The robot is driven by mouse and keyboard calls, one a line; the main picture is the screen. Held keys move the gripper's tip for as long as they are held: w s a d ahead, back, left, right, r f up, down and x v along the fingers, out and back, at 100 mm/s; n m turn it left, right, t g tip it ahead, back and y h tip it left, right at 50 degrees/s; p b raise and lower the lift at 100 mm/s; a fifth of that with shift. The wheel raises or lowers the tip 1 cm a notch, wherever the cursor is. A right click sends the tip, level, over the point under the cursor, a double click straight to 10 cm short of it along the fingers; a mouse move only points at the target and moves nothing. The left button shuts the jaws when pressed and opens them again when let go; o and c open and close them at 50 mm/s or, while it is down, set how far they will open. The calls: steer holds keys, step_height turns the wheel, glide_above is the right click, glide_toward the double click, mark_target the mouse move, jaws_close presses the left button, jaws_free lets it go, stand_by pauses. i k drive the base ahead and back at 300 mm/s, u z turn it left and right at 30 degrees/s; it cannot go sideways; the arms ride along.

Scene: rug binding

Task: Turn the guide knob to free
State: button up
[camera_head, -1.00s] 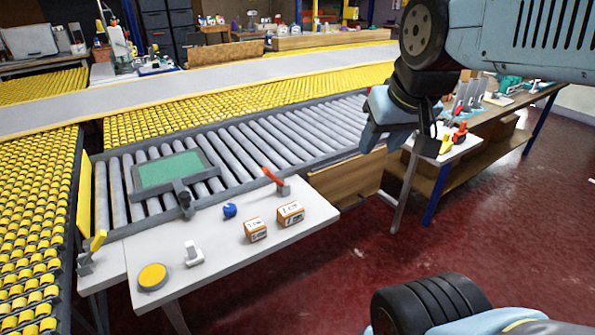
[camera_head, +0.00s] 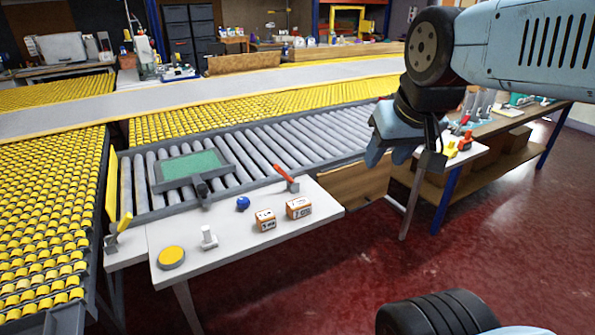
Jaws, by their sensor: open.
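A black knob (camera_head: 203,192) stands at the front of the dark frame around a green plate (camera_head: 190,166) on the rollers. A small blue round knob (camera_head: 243,203) sits to its right on the white bench top (camera_head: 225,262). No readable label shows which of them is the guide knob, and I cannot read either setting. My gripper (camera_head: 386,158) hangs in the air to the right of the bench, pointing down, open and empty. It is well apart from both knobs.
The bench also carries a red lever (camera_head: 286,174), a yellow-handled lever (camera_head: 123,224), a white switch (camera_head: 209,237), a yellow button (camera_head: 171,257) and two small boxes (camera_head: 298,207) (camera_head: 264,220). A side table (camera_head: 466,152) stands behind my gripper. Red floor (camera_head: 340,265) is clear in front.

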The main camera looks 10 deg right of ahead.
mark_target(243, 202)
steer(key=u, duration=0.85)
steer(key=i, duration=0.4)
steer(key=z, duration=0.75)
